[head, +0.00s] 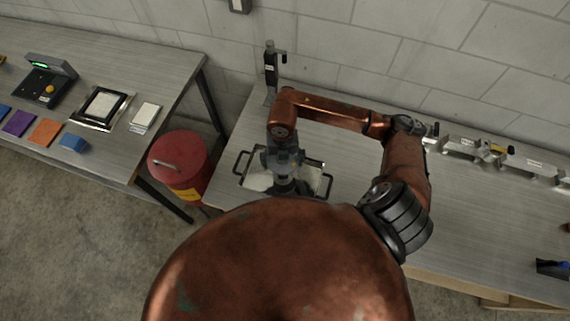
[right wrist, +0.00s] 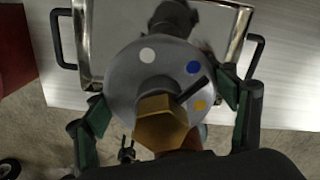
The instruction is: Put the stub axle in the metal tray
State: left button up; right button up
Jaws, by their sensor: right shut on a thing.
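The metal tray (head: 259,181), shiny with black side handles, lies on the workbench in the middle of the head view. It also shows in the right wrist view (right wrist: 103,30), at the top. My right gripper (head: 284,168) is over the tray, pointing down. In the right wrist view my right gripper (right wrist: 165,92) is shut on the stub axle (right wrist: 125,73), a grey round flange with white, blue and yellow dots and a brass hexagonal nut. Its far end is hidden, so I cannot tell whether it touches the tray. My left gripper is not in view.
A red can (head: 180,160) stands on the floor between the two benches. A black upright gauge (head: 270,70) stands behind the tray. Metal fixtures (head: 500,158) line the back right. The bench (head: 460,220) right of my arm is largely clear.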

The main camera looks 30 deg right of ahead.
jog(key=f, duration=0.2)
jog(key=f+p, duration=0.1)
jog(key=shift+w+d+f, duration=0.1)
jog(key=shift+w+f, duration=0.25)
jog(key=shift+w, duration=0.05)
jog(key=shift+f, duration=0.15)
jog(key=o, duration=2.1)
jog(key=shift+f, duration=0.15)
notch_tip(320, 180, up, 11)
jog(key=shift+r+b, duration=0.1)
jog(key=shift+b, duration=0.85)
jog(key=shift+r, duration=0.55)
